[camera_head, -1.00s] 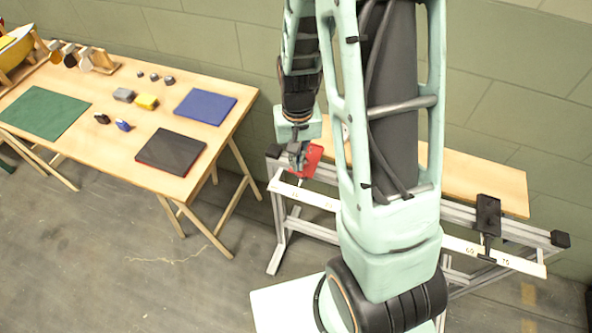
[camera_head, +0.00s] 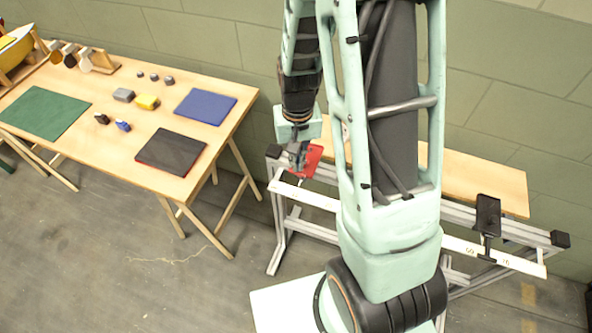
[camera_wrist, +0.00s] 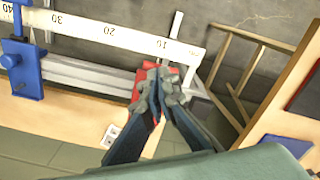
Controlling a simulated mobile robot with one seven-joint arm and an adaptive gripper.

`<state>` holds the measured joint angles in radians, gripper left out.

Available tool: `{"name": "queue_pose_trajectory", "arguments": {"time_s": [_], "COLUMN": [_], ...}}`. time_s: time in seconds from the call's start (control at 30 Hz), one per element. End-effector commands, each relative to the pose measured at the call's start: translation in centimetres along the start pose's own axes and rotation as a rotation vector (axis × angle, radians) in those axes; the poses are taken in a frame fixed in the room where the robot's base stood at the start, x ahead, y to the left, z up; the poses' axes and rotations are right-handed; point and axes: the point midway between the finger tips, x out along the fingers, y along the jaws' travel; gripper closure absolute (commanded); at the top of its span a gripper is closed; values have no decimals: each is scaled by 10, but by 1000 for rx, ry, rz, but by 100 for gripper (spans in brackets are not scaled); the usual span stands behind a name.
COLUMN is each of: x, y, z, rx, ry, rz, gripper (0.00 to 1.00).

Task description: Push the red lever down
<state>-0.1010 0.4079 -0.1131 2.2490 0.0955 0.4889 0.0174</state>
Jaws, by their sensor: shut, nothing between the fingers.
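The red lever (camera_head: 313,158) is at the left end of the metal frame, close to the white scale bar. My gripper (camera_head: 297,164) is shut and empty, right at the lever and overlapping its left part in the head view. In the wrist view my gripper (camera_wrist: 163,84) has its fingertips together over the red lever (camera_wrist: 136,90) and hides most of it. I cannot tell whether the fingertips touch it.
The white scale bar (camera_wrist: 135,38) with printed numbers runs along the frame. A blue clamp (camera_wrist: 22,70) sits on it in the wrist view. A black block (camera_head: 487,213) stands at the right. A wooden table (camera_head: 110,155) with pads and small blocks is to the left.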

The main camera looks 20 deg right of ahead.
Motion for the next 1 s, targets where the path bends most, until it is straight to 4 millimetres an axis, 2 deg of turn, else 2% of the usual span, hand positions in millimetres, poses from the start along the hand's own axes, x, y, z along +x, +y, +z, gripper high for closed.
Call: {"name": "queue_pose_trajectory", "arguments": {"time_s": [1.0], "x": [16], "y": [-1], "z": [1], "rx": [0], "ry": [-1], "rz": [0], "gripper": [100]}}
